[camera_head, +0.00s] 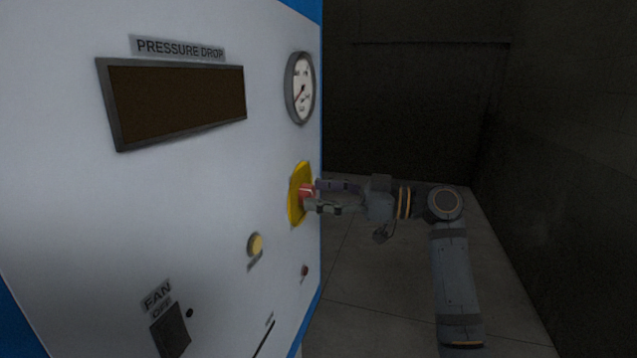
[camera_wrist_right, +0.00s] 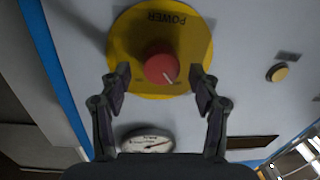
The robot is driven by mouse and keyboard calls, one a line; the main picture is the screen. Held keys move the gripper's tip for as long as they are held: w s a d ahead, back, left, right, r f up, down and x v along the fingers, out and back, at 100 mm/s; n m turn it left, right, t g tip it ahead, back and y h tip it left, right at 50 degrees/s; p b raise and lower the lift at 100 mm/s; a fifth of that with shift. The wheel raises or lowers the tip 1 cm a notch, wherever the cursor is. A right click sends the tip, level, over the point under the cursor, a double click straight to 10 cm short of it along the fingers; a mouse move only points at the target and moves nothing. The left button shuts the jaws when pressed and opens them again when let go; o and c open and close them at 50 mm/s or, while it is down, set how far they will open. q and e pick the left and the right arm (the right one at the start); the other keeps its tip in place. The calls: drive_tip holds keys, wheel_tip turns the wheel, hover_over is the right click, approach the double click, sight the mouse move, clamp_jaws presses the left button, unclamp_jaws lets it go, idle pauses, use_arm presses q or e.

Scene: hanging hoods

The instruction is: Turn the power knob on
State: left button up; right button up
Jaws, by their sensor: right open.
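The power knob (camera_wrist_right: 161,69) is red with a white mark, on a round yellow plate (camera_wrist_right: 128,40) labelled POWER. In the head view the red knob (camera_head: 307,192) and the yellow plate (camera_head: 294,205) are near the right edge of the white panel. My right gripper (camera_wrist_right: 163,84) is open, with one finger on each side of the knob. In the head view my right gripper (camera_head: 322,196) reaches the knob from the right. Whether the fingers touch it, I cannot tell. My left gripper is not in view.
The white panel (camera_head: 60,200) also bears a dark display (camera_head: 180,100), a round gauge (camera_head: 300,88), a yellow button (camera_head: 255,245), a small red light (camera_head: 305,270) and a FAN switch (camera_head: 172,330). Open floor (camera_head: 385,310) lies right of the panel, before dark walls.

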drive_tip(key=shift+a, duration=0.4)
drive_tip(key=shift+w, duration=0.1)
drive_tip(key=shift+c, duration=0.8)
drive_tip(key=c, duration=1)
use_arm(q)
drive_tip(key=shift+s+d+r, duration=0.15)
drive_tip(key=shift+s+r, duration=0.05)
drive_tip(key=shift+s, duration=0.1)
